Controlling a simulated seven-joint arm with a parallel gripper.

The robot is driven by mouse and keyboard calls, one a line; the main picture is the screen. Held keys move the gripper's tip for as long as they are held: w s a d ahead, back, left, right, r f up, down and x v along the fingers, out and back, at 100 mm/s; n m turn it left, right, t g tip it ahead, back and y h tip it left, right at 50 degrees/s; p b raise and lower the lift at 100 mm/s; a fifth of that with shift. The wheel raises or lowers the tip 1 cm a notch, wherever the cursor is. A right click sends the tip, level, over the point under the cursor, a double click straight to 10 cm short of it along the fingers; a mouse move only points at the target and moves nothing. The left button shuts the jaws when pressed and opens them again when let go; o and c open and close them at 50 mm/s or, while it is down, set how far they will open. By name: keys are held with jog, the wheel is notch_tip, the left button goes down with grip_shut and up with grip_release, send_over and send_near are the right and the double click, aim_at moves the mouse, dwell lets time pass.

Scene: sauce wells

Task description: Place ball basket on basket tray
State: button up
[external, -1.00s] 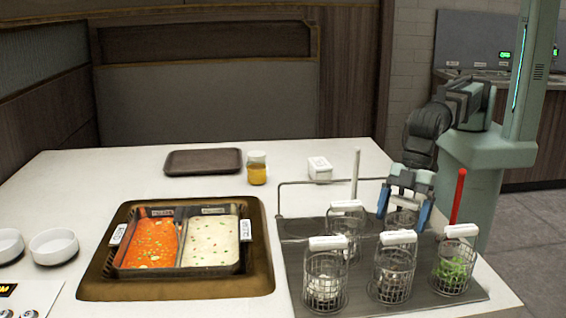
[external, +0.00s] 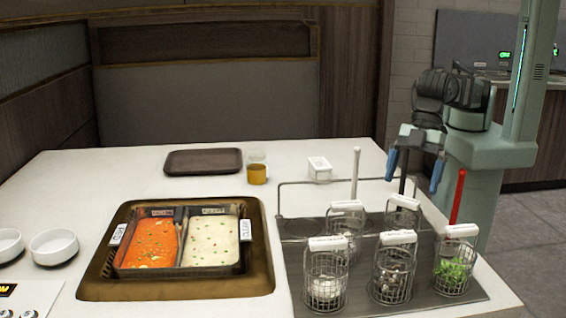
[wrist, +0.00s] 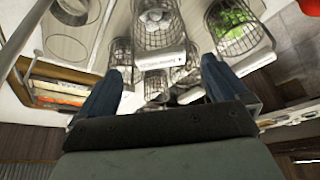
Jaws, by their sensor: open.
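The grey metal basket tray (external: 455,305) lies at the right of the table, with several wire baskets with white handles on it. The back-right basket (external: 402,218) stands upright on it, below my gripper. The front-middle basket (external: 393,274) holds greyish rounded pieces, the front-left one (external: 326,283) white pieces, and the front-right one (external: 453,268) green leaves. I cannot tell for sure which is the ball basket. My gripper (external: 413,181) is open and empty above the back-right handle, apart from it. In the wrist view, handles and baskets show beyond its spread fingers (wrist: 162,72).
A two-part pot with red soup (external: 152,243) and white soup (external: 212,241) sits left of the tray. A white ladle handle (external: 355,172) and a red one (external: 458,193) stick up near the baskets. A brown tray (external: 203,162) and yellow cup (external: 257,174) are behind.

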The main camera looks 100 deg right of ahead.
jog(key=shift+v, duration=1.8)
